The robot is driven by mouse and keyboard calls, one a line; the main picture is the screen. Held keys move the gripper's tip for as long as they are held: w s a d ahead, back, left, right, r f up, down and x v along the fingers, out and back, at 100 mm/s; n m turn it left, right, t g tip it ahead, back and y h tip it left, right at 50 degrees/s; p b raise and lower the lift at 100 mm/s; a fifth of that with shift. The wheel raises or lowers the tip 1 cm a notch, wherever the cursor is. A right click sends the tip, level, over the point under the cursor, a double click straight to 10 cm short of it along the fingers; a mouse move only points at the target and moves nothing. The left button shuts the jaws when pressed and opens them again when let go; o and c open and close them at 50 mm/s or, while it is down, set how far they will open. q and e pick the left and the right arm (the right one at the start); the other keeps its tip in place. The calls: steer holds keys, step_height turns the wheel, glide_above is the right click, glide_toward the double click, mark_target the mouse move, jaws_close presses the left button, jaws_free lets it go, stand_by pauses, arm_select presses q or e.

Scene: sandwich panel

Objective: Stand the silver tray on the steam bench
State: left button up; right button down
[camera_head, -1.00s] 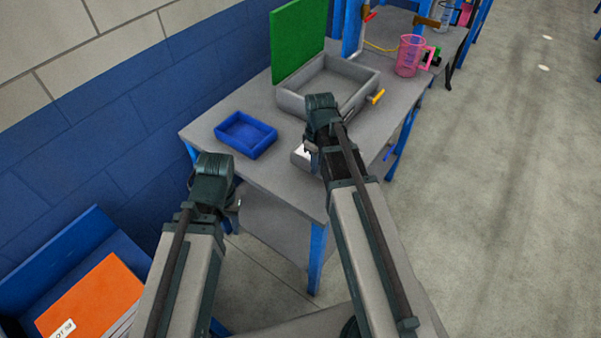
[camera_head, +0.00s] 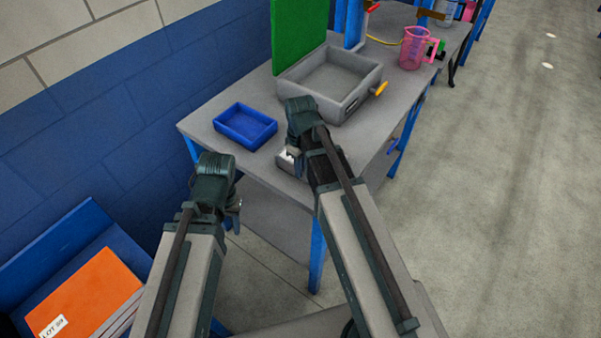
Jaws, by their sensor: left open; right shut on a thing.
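The silver tray (camera_head: 287,162) shows only as a small bright piece below my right gripper (camera_head: 294,150), low over the near part of the grey bench top (camera_head: 222,152). My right gripper is shut on it. The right arm hides most of the tray, and I cannot tell whether it touches the bench. My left gripper (camera_head: 232,203) is open and empty, off the bench's near left corner.
A blue tray (camera_head: 271,133) lies on the bench left of my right gripper. Behind stands a grey open basin (camera_head: 352,108) with a green raised lid (camera_head: 298,35) and yellow handle. A pink jug (camera_head: 412,52) stands farther back. An orange-topped box (camera_head: 90,290) is at lower left.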

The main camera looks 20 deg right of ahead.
steer(key=shift+r, duration=0.1)
steer(key=shift+f, duration=0.25)
steer(key=c, duration=0.9)
jaws_free()
steer(key=shift+r, duration=0.1)
steer(key=shift+r, duration=0.2)
step_height(320, 180, up, 12)
steer(key=p, duration=1.2)
steer(key=s+a+m, duration=0.1)
steer(key=s+a, duration=0.2)
steer(key=s, duration=0.1)
steer(key=s+a+m, duration=0.1)
steer(key=s+a, duration=0.3)
steer(key=s+a+m+h, duration=0.1)
steer(key=s+a, duration=0.3)
steer(key=s, duration=0.1)
steer(key=shift+s+a+m, duration=0.1)
steer(key=shift+a+m, duration=0.1)
steer(key=shift+m, duration=0.2)
